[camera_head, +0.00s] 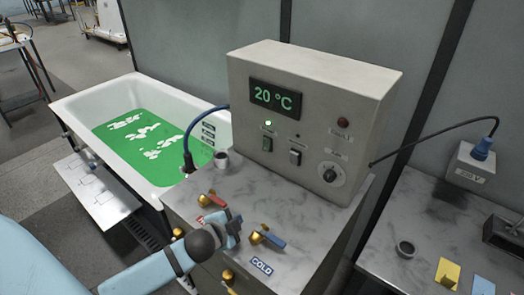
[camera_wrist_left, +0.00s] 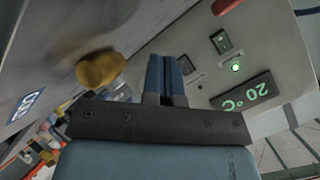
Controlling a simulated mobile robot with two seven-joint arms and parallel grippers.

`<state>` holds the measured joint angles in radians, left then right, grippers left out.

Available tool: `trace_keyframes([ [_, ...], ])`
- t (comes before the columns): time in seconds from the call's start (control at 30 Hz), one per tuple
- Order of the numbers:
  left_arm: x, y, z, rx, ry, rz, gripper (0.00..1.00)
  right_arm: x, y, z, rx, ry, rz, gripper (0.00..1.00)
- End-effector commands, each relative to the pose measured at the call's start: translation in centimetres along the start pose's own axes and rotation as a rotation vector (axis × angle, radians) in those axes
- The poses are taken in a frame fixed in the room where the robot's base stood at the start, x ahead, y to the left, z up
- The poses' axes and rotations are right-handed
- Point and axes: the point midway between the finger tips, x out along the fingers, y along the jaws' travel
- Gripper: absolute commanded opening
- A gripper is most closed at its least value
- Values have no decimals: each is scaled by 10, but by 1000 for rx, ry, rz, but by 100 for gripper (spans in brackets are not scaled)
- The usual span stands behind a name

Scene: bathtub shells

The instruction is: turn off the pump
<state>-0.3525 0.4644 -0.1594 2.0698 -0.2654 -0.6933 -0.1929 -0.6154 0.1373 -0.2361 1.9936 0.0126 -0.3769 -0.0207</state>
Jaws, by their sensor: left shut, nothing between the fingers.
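A grey control box (camera_head: 315,95) stands on the marbled counter. Its display (camera_head: 275,97) reads 20 °C. Below it are a lit green lamp (camera_head: 268,125) above a green switch (camera_head: 267,144), and an unlit dark lamp above a pale switch (camera_head: 295,157). Their labels are too small to read, so I cannot tell which is the pump's. My left gripper (camera_head: 230,226) is shut and empty, low in front of the box between two valves. In the left wrist view, its closed fingers (camera_wrist_left: 166,76) point towards the box, with the display (camera_wrist_left: 248,92) upside down. My right gripper is not in view.
A red-handled valve (camera_head: 213,199) and a blue-handled valve (camera_head: 267,237) flank the gripper. A dial (camera_head: 332,174), a red button (camera_head: 343,122) and a cup (camera_head: 221,160) are nearby. The white tub (camera_head: 75,110) holds green liquid with white shells.

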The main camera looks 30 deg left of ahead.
Motion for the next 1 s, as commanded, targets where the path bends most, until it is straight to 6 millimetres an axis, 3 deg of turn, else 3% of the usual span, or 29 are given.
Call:
trace_keyframes([
  [0.03,16,-23,1,98,43,-52,0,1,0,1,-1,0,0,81],
  [0.2,51,-90,0,416,180,-197,0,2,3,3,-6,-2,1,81],
  [0.4,68,-135,-2,641,263,-280,0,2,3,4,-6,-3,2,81],
  [0.53,70,-144,-3,687,281,-296,0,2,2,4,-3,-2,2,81],
  [1.0,78,-146,-6,685,281,-296,0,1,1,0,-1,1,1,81],
])
